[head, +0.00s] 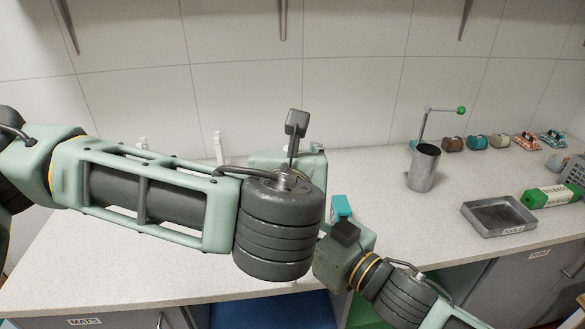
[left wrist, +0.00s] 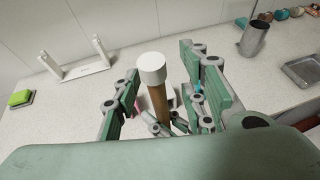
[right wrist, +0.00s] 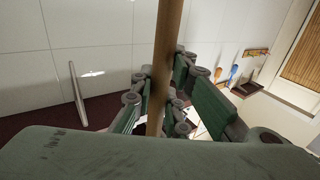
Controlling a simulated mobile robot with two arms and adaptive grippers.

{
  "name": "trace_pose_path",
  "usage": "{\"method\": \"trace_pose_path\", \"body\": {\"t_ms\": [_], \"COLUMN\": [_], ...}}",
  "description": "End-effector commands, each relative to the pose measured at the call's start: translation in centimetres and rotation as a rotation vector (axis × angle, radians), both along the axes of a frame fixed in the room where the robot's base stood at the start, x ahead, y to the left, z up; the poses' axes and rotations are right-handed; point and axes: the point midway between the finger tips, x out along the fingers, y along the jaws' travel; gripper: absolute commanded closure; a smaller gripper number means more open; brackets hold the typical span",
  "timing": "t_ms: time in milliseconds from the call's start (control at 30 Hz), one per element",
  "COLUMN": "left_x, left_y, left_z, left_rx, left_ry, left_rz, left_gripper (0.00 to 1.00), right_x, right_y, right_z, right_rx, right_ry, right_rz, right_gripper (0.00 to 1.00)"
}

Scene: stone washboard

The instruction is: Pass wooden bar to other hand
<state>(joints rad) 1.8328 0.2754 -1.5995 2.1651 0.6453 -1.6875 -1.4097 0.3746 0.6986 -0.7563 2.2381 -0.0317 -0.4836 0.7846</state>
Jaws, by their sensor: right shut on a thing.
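The wooden bar (left wrist: 156,102) is brown with a white round end cap. In the left wrist view it stands between the spread fingers of my left gripper (left wrist: 160,68), with a gap visible on both sides. My right gripper (right wrist: 160,92) is shut on the bar, which also shows in the right wrist view (right wrist: 167,35) running up between its fingers. In the left wrist view, the right gripper's fingers show lower on the bar, below the cap. In the head view my left arm hides the bar and most of both grippers.
A metal cup (head: 423,168), a grey tray (head: 499,214) and a green-white box (head: 552,196) stand to the right. Several small items line the wall.

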Motion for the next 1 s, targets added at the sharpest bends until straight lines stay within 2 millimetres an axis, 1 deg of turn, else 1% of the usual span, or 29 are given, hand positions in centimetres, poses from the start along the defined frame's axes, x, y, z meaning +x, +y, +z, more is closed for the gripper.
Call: {"method": "trace_pose_path", "body": {"t_ms": [267, 367, 700, 733, 833, 867, 1000], "left_x": [0.19, 0.18, 0.14, 0.13, 0.11, 0.11, 0.12], "left_y": [-0.02, -0.01, -0.07, -0.08, -0.13, -0.14, -0.15], "left_z": [-0.08, -0.08, -0.06, -0.05, -0.03, 0.00, 0.01], "left_rx": [0.000, 0.000, -0.001, -0.001, -0.002, -0.002, -0.003], "left_ry": [0.000, 0.000, 0.000, 0.000, -0.001, -0.002, -0.002], "left_rz": [0.000, 0.000, -0.002, -0.002, -0.004, -0.004, -0.003], "left_gripper": [0.61, 0.68, 0.98, 1.00, 1.00, 1.00, 1.00], "right_x": [0.00, 0.00, -0.02, -0.03, -0.04, -0.04, -0.05], "right_y": [0.00, 0.00, 0.02, 0.03, 0.05, 0.05, 0.06], "right_z": [0.03, 0.03, 0.00, 0.00, -0.02, -0.02, -0.02], "right_rx": [0.001, 0.001, -0.001, -0.001, -0.001, -0.001, 0.000], "right_ry": [-0.001, -0.001, -0.001, -0.001, -0.001, -0.001, 0.000], "right_rz": [0.000, 0.000, 0.001, 0.001, 0.001, 0.001, 0.002], "right_gripper": [1.00, 1.00, 1.00, 1.00, 1.00, 0.85, 0.73]}}
